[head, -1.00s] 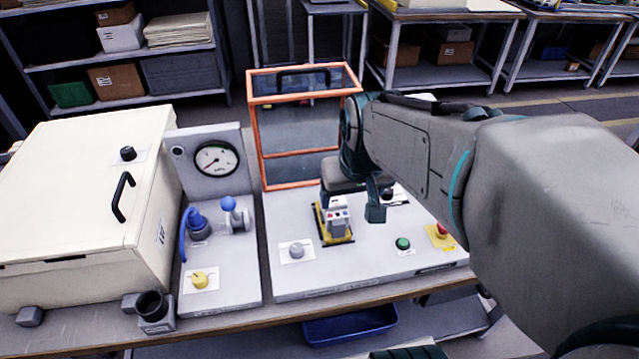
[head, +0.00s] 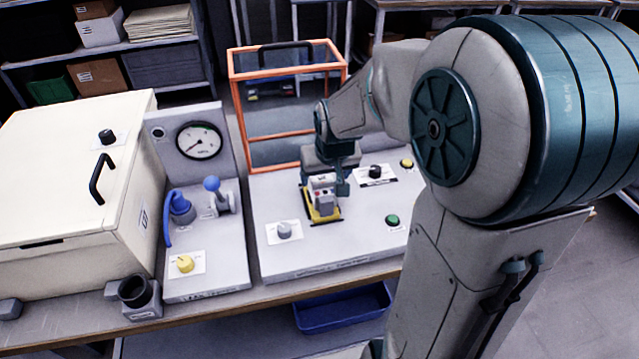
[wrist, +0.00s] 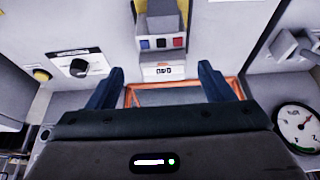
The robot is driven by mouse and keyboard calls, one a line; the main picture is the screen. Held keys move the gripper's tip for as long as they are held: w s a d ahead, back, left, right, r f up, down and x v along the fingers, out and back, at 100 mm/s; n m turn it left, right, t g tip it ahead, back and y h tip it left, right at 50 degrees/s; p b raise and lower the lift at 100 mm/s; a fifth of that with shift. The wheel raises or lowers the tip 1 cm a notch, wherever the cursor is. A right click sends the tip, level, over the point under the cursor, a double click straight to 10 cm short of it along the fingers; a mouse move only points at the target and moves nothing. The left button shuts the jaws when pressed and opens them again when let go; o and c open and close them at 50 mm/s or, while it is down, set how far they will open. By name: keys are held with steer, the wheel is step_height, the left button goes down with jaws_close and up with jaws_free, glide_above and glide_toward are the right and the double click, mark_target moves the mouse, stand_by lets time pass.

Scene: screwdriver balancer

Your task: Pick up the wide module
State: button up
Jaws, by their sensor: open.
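The wide module (head: 323,201) is a grey and white block with small coloured buttons. It sits upright on a yellow and black base on the grey panel. In the wrist view the module (wrist: 161,42) shows at the top centre, with black, blue and red buttons and a white label with dark marks. My gripper (head: 326,182) is at the module's back side in the head view, one finger by its right side. In the wrist view my gripper (wrist: 160,72) is open, its two dark fingers spread wider than the labelled face.
An orange-framed clear guard (head: 275,140) stands behind the module. A grey knob (head: 284,230), a black knob (head: 375,171) and a green button (head: 392,220) are around it. A pressure gauge (head: 198,141) and a cream box (head: 60,190) stand at left.

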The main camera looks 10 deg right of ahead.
mark_target(320, 177)
steer(key=shift+w+a+x, duration=0.1)
steer(key=shift+x, duration=1.2)
steer(key=shift+w+a+x, duration=0.1)
steer(key=shift+x, duration=1.25)
steer(key=shift+r, duration=0.1)
steer(key=c, duration=1.3)
steer(key=shift+o, duration=0.2)
step_height(320, 177, up, 10)
steer(key=shift+f, duration=0.2)
steer(key=f+b, duration=0.3)
steer(key=f, duration=0.1)
steer(key=f+b, duration=0.3)
steer(key=shift+a+f, duration=0.2)
steer(key=shift+f, duration=0.2)
